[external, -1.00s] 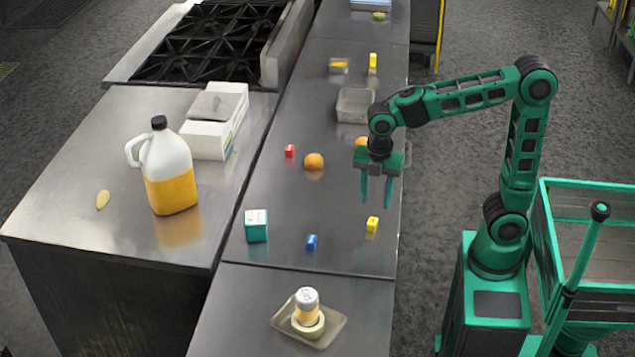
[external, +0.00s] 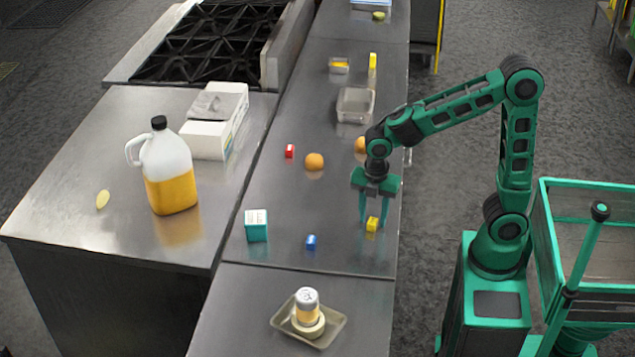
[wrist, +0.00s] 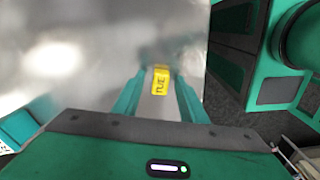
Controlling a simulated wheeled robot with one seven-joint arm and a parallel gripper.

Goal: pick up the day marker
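The day marker is a small yellow block (external: 372,224) on the steel counter, near its right edge. In the wrist view the yellow block (wrist: 160,80) shows dark lettering that seems to read "TUE". My gripper (external: 374,219) points down over it, open, with one green finger on each side. In the wrist view the block appears between the tips of my open gripper (wrist: 160,76), with a gap visible at both sides. I cannot tell whether the fingertips touch the counter.
Counter around the marker is clear.

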